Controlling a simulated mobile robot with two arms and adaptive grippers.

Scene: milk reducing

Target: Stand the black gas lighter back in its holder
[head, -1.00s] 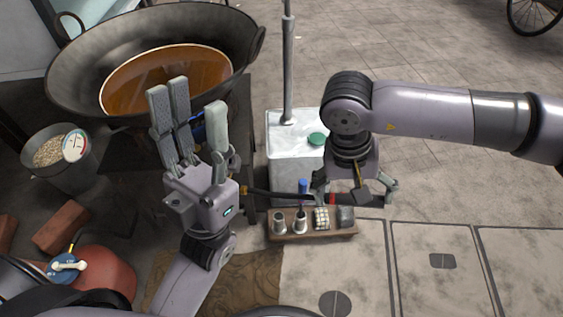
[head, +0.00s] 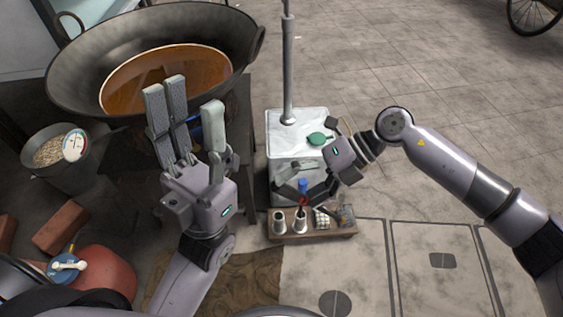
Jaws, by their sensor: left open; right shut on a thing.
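The black gas lighter (head: 304,201) shows mainly as its red band and a short dark part between the fingertips of my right gripper (head: 304,196). My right gripper is shut on it, just above the small wooden rack (head: 312,236). The rack carries two metal cups, a white caged piece (head: 321,217) and a grey block. The lighter is over the second metal cup (head: 300,225) from the left. Fingers hide much of the lighter, and I cannot tell whether its lower end is inside that cup. My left gripper (head: 188,122) is open and empty, pointing up before the pan.
A large pan (head: 75,75) of orange-brown liquid stands at the back left. A white-topped box (head: 283,147) with a metal post and green lid (head: 320,139) is behind the rack. A blue bottle (head: 303,184) is close to my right fingers.

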